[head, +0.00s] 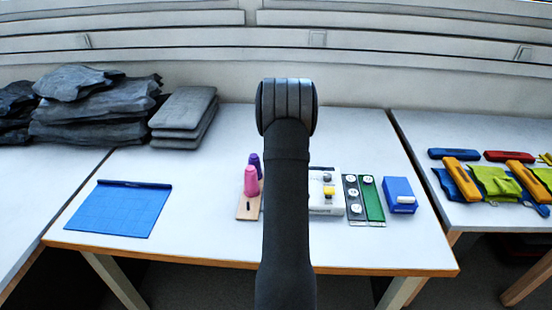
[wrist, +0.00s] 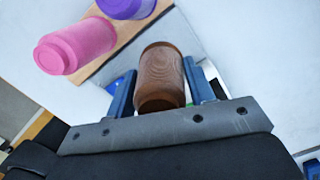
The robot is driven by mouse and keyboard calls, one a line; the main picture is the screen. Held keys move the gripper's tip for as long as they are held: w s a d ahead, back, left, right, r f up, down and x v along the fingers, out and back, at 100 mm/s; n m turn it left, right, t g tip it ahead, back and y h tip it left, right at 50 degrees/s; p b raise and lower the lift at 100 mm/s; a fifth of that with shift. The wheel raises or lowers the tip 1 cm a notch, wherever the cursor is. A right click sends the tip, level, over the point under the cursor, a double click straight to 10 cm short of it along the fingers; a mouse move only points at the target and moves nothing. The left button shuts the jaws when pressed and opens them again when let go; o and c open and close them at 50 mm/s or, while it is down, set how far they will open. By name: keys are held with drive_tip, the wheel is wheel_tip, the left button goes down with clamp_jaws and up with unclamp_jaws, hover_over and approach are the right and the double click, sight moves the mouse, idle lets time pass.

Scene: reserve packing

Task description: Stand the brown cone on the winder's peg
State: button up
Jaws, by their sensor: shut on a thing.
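In the wrist view, the brown cone (wrist: 162,75) sits between the two blue fingers of my gripper (wrist: 158,82), which is shut on it. In the head view, my arm hides the gripper and the brown cone. A pink cone (head: 251,181) and a purple cone (head: 255,160) stand on a wooden board (head: 247,212). They also show at the upper left of the wrist view, the pink cone (wrist: 75,46) and the purple cone (wrist: 125,6), apart from the brown one.
Right of my arm are a white device (head: 325,207) with yellow and grey parts, a grey strip and a green strip (head: 373,202) with white round pieces, and a blue box (head: 399,195). A blue mat (head: 119,212) lies left. Grey folded pads (head: 184,115) lie at the back left.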

drive_tip(key=shift+f, duration=2.6)
idle(0.6)
drive_tip(key=o, duration=1.5)
drive_tip(key=shift+r, duration=0.1)
drive_tip(key=shift+r, duration=5.4)
drive_tip(key=shift+f, duration=3.9)
